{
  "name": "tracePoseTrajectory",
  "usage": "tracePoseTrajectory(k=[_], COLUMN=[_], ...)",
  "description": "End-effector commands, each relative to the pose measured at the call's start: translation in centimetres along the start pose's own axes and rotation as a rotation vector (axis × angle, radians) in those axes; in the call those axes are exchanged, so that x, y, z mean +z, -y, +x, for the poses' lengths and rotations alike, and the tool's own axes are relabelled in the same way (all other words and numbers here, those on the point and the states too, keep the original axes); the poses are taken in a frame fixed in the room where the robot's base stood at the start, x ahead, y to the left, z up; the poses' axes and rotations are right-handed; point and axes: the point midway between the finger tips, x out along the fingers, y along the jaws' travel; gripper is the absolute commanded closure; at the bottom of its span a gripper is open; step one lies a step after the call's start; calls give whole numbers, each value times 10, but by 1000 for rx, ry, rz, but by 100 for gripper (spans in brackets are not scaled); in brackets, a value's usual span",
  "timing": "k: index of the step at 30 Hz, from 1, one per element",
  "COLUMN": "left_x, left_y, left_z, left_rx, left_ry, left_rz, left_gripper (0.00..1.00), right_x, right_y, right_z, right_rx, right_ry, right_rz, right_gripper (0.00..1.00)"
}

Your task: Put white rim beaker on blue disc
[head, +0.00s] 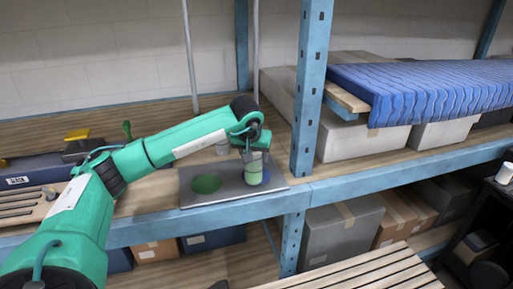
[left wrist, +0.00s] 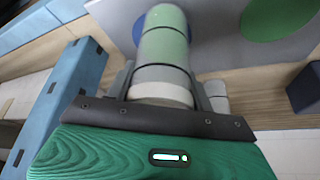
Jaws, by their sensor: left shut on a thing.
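The white rim beaker (head: 253,172) is green with a pale rim. My left gripper (head: 252,154) is shut on its rim end and holds it upright over the right part of a dark grey board (head: 226,187). In the left wrist view the beaker (left wrist: 163,48) runs from the jaws towards the board, its white rim (left wrist: 160,94) between the fingers. The blue disc (left wrist: 138,31) is mostly hidden behind the beaker; a blue edge shows beside it. I cannot tell whether the base touches the disc. My right gripper is not in view.
A green disc (head: 206,184) lies on the board's left part, clear. A pale jar (head: 222,147) stands behind the board. A blue shelf post (head: 309,95) rises close to the right. Dark and yellow items (head: 78,140) lie at the left.

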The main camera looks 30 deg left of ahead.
Motion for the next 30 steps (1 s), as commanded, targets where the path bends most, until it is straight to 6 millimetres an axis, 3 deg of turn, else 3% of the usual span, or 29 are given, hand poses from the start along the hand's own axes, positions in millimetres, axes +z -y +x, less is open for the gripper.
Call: tracePoseTrajectory(k=[8, 24, 25, 28, 30], left_x=[-37, -30, -30, -30, -30], left_y=[-1, 0, 0, 0, 0], left_z=[14, 25, 25, 24, 24], left_rx=[0, 0, 0, 0, 0], left_ry=[0, -1, -1, -1, 0], left_rz=[-1, 0, 0, 0, 0], left_gripper=[71, 71, 45, 25, 25], right_x=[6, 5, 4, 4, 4], right_y=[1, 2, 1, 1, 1], right_z=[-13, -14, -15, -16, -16], right_rx=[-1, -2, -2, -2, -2], right_ry=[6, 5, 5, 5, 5], right_rz=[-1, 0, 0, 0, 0], right_gripper=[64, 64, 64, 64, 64])
